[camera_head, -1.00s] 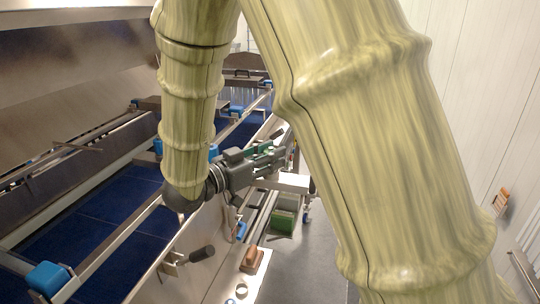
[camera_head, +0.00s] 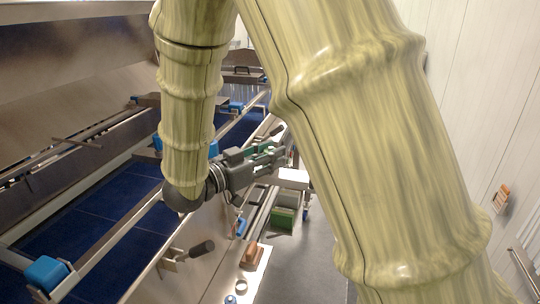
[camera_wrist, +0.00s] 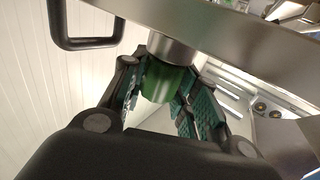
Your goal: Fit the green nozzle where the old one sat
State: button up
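The green nozzle (camera_wrist: 158,82) is between the fingers of my gripper (camera_wrist: 163,88) in the wrist view. Both dark teal finger pads lie against its sides, so the gripper looks shut on it. The nozzle's upper end meets a round metal collar (camera_wrist: 173,48) beneath a metal beam. I cannot tell whether it sits inside the collar or only touches it. In the head view my gripper (camera_head: 270,155) reaches right, over the side of the conveyor. The nozzle cannot be made out clearly there, and no old nozzle can be identified.
A metal beam (camera_wrist: 230,35) crosses the wrist view, with a black handle (camera_wrist: 87,42) at left. In the head view, a brown block (camera_head: 254,255) and a pale ring (camera_head: 241,286) lie on the side ledge. A green crate (camera_head: 283,219) stands beyond, with clear floor to its right.

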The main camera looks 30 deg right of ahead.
jog(key=o, duration=0.5)
jog(key=shift+c, duration=0.2)
jog(key=shift+a, duration=0.15)
jog(key=s+a, duration=0.1)
jog(key=a, duration=1)
jog(key=shift+s+a, duration=0.2)
jog(key=shift+a, duration=0.1)
